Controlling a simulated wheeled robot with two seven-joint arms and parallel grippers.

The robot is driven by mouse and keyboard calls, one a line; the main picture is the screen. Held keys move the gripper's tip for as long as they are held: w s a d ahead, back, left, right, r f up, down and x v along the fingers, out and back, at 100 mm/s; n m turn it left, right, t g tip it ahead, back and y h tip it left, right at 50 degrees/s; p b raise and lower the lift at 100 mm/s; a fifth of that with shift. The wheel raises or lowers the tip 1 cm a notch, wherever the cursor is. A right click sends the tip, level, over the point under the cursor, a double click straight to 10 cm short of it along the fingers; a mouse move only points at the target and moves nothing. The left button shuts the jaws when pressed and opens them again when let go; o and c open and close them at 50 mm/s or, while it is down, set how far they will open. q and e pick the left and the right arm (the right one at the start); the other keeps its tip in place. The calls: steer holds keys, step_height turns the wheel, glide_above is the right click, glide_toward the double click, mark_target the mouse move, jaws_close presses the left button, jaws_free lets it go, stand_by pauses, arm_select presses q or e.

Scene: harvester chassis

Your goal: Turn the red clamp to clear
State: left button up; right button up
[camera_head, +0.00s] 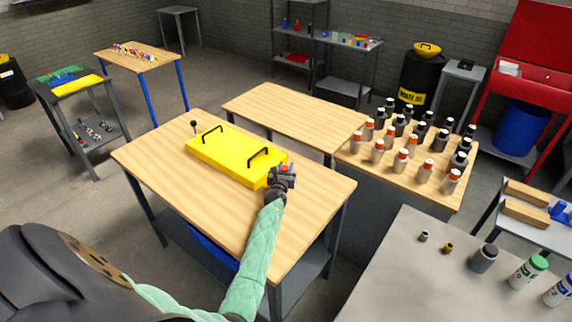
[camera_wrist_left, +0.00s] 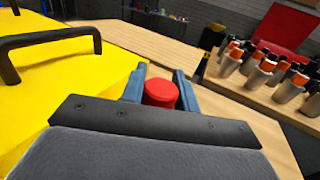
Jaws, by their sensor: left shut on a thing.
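The yellow box (camera_head: 225,156) with two black handles lies on the wooden table (camera_head: 300,225). The red clamp (camera_wrist_left: 160,93) shows as a round red knob between the fingers in the left wrist view, by the box's right end. A small red bit of it shows in the head view (camera_head: 286,169). My left gripper (camera_wrist_left: 158,88) is shut on the red clamp, with a blue-grey finger on each side of it. In the head view my left gripper (camera_head: 281,176) is at the box's near right corner. The clamp's lower part is hidden. My right gripper is not in view.
A black-knobbed lever (camera_head: 194,125) stands at the table's far left edge. Another wooden table (camera_head: 290,112) is behind. Several orange- and black-capped bottles (camera_head: 402,160) stand on a table to the right. The table's front left is clear.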

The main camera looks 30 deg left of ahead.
arm_select(q)
steer(key=shift+r+n+g+y+p, duration=0.1)
steer(key=shift+n+g+y+p, duration=0.35)
steer(key=shift+n+y, duration=0.6)
steer(key=shift+a+n+g+y, duration=0.15)
steer(key=shift+n+g+y, duration=0.65)
steer(key=shift+y, duration=0.45)
steer(key=n+g+y, duration=0.1)
steer(key=n+g+y+b, duration=0.2)
steer(key=shift+s+a+g+y, duration=0.2)
steer(key=shift+s+g+y, duration=0.05)
steer(key=shift+g+y, duration=0.1)
steer(key=shift+n+g+y+b, duration=0.35)
steer(key=shift+n+g, duration=0.1)
steer(key=shift+g, duration=0.25)
steer(key=o, duration=1)
steer(key=shift+c, duration=0.2)
steer(key=shift+s, duration=0.15)
